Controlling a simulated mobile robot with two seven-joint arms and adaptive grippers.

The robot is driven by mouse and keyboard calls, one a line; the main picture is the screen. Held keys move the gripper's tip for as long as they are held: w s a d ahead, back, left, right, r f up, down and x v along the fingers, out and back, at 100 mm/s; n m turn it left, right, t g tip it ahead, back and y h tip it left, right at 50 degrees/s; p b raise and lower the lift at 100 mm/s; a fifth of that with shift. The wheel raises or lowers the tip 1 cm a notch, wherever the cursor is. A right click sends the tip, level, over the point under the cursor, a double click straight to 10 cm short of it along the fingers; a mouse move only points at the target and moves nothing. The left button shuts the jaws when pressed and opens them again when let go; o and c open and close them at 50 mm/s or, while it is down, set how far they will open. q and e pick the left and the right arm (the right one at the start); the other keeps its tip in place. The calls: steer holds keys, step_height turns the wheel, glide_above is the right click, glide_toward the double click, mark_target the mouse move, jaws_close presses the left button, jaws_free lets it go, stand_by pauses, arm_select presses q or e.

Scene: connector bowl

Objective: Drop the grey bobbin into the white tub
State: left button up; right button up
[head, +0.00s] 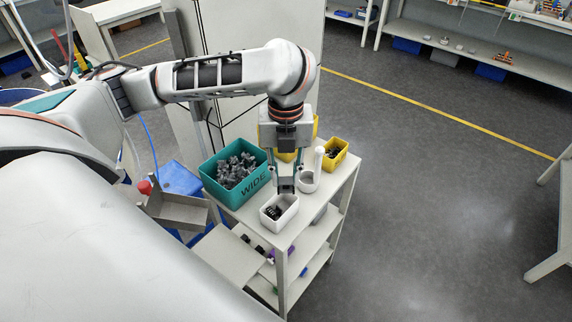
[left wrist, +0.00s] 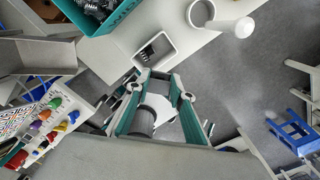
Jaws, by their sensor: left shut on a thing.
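The white tub (head: 292,216) stands at the front of the table top with dark pieces inside. It also shows in the left wrist view (left wrist: 172,47), just beyond my fingertips. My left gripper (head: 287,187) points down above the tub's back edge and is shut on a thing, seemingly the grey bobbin. In the left wrist view a grey rounded part (left wrist: 146,119) shows between the teal fingers; its outline is hard to tell. My right gripper is not in view.
A teal bin (head: 211,183) of grey parts stands left of the tub. A white cup-shaped holder with an upright post (head: 318,160) stands close on the right. A yellow bin (head: 341,147) is at the back right. A grey tray (head: 178,214) is at the left.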

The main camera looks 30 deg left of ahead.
mark_target(286, 177)
arm_select(q)
steer(key=shift+f, duration=1.55)
steer(key=o, duration=0.9)
steer(key=shift+o, duration=0.2)
steer(key=shift+r, duration=3.75)
